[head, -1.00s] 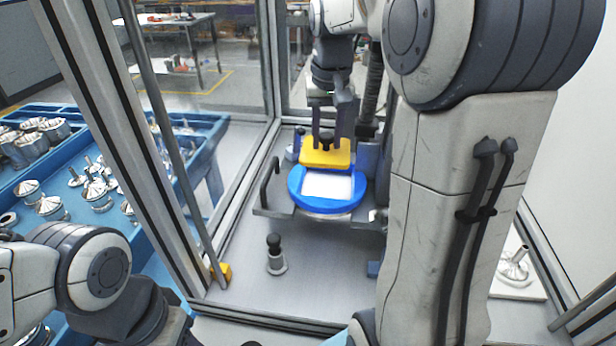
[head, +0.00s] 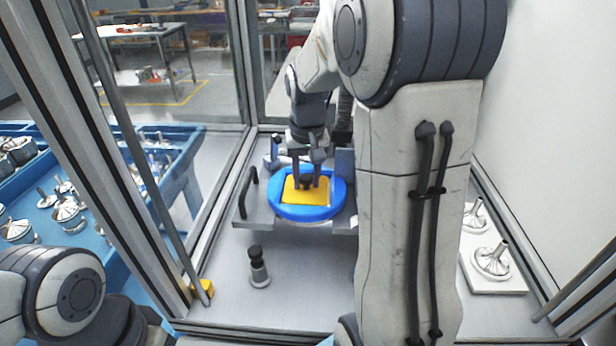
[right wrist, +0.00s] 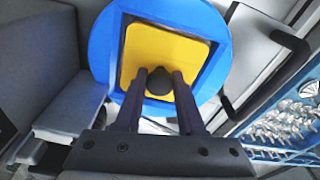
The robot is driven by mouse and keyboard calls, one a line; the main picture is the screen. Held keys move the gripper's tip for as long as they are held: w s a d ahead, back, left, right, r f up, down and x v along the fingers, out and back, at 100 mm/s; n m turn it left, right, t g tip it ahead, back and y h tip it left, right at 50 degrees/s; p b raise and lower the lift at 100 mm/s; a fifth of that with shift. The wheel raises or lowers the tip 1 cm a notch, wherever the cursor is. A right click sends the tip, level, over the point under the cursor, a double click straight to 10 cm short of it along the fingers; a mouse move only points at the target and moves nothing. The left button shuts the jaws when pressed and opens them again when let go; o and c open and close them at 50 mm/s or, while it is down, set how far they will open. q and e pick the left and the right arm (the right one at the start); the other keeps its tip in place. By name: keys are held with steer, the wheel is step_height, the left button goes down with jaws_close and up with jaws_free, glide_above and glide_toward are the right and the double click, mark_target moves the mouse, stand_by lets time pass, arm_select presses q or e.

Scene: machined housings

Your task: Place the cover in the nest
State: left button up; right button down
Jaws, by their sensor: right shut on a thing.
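The yellow cover (head: 292,193) is a square plate with a dark knob (right wrist: 159,82) at its middle. It lies within the square opening of the blue round nest (head: 312,213); in the right wrist view the cover (right wrist: 140,52) sits inside the blue ring (right wrist: 102,45). I cannot tell if it is fully seated. My right gripper (head: 307,183) is above the cover, shut on its knob, fingers pointing down. My left gripper is not in view; only part of my left arm shows at lower left.
The nest stands on a grey plate (head: 243,212) with a black handle (head: 248,190). A black-topped plunger (head: 258,266) stands in front. Blue trays with metal parts (head: 66,213) lie outside the frame at left. A white board with metal parts (head: 492,262) is at right.

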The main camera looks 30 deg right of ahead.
steer(key=shift+f, duration=0.2)
steer(key=c, duration=0.5)
jaws_free()
steer(key=shift+r, duration=0.15)
